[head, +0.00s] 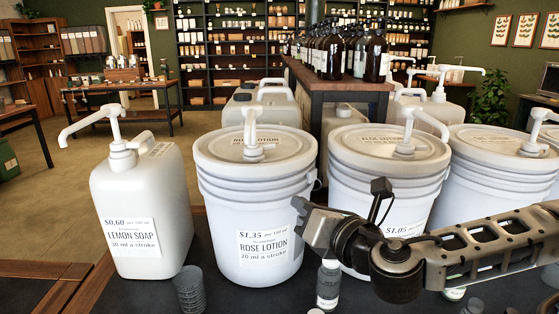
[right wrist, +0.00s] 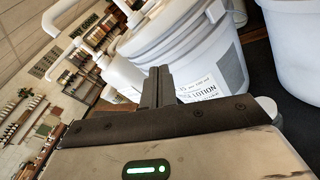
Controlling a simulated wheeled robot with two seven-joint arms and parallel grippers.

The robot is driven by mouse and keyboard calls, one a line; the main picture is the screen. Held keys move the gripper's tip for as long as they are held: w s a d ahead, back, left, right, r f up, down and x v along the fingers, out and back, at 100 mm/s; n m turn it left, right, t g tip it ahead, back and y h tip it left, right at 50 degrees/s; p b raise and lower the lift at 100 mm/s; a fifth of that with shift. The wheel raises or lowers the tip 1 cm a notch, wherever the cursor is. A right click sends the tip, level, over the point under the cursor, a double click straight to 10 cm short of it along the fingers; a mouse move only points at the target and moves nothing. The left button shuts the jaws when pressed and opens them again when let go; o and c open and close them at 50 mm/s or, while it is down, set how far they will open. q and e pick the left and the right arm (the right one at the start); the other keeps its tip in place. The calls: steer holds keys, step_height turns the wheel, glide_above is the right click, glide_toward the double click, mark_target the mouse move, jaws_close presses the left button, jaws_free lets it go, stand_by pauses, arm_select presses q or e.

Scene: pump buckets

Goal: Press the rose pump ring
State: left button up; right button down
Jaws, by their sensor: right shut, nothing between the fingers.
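The rose lotion bucket (head: 222,222) is white with a lid and a label reading "ROSE LOTION". My right gripper (head: 304,212) is in front of the bucket's right side, below lid height, and apart from the pump. In the right wrist view its fingers (right wrist: 158,82) are shut together and empty, pointing at a white bucket (right wrist: 180,45) with a "LOTION" label. My left gripper is not in view.
The lemon soap canister (head: 145,195) with its own pump stands left of the bucket. The aloe lotion bucket (head: 385,180) and another bucket (head: 500,170) stand to the right. A grey cup (head: 188,289) and a small bottle (head: 328,285) stand in front. Space above the rose lid is open.

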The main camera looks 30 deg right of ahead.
mark_target(272, 147)
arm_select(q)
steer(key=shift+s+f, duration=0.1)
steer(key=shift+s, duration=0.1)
arm_select(e)
steer(key=d+r+n, duration=0.1)
steer(key=n, duration=0.1)
steer(key=d+r+n, duration=0.1)
steer(key=r, duration=0.1)
steer(key=d+r+n+t, duration=0.1)
steer(key=r+n, duration=0.1)
steer(key=shift+s+n, duration=0.25)
steer(key=shift+n, duration=0.05)
